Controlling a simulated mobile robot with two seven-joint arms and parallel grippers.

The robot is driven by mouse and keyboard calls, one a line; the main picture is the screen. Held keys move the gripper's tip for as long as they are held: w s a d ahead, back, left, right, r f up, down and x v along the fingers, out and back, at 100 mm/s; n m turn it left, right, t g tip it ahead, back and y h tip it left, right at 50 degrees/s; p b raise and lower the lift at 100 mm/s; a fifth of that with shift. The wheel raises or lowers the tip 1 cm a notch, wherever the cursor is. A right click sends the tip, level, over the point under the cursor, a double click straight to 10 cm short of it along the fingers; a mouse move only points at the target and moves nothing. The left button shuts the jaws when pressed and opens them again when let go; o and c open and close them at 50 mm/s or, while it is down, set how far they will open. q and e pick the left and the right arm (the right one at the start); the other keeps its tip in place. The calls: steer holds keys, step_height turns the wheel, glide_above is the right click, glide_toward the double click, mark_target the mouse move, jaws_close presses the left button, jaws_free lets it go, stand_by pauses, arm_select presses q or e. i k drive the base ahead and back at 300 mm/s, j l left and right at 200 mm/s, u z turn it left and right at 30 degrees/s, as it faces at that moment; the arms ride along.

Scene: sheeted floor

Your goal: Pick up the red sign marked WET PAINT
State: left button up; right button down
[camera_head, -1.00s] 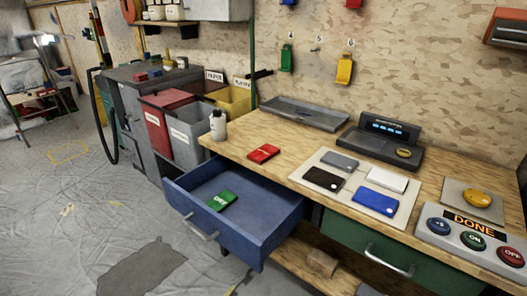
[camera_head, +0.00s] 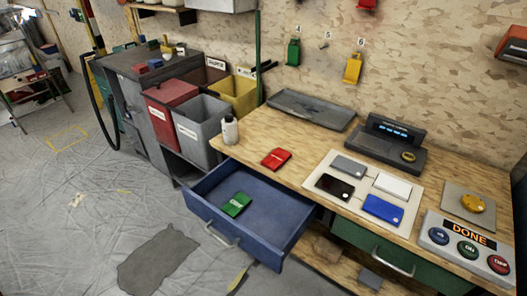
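A small flat red piece (camera_head: 276,158) with a faint white mark lies on the wooden workbench, behind the open blue drawer. Its lettering is too small to read, so I cannot tell whether it is the WET PAINT sign. A red tag (camera_head: 367,4) hangs on the wall at the top edge, partly cut off. A green piece (camera_head: 236,204) with white lettering lies inside the drawer. Neither of my grippers is in view.
The blue drawer (camera_head: 274,240) juts out over the floor. On the bench (camera_head: 310,148) are a white bottle (camera_head: 230,130), a grey tray (camera_head: 312,108), a panel with several coloured cards, a dark console (camera_head: 376,148) and a DONE button box (camera_head: 435,237). Bins stand left; open floor lies front left.

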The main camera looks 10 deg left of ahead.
mark_target(278, 158)
steer(key=i+j+z, duration=0.2)
steer(key=j, duration=0.25)
steer(key=j+z, duration=0.2)
steer(key=j, duration=0.3)
steer(key=i+j+z, duration=0.15)
steer(key=j, duration=0.35)
steer(key=k, duration=0.05)
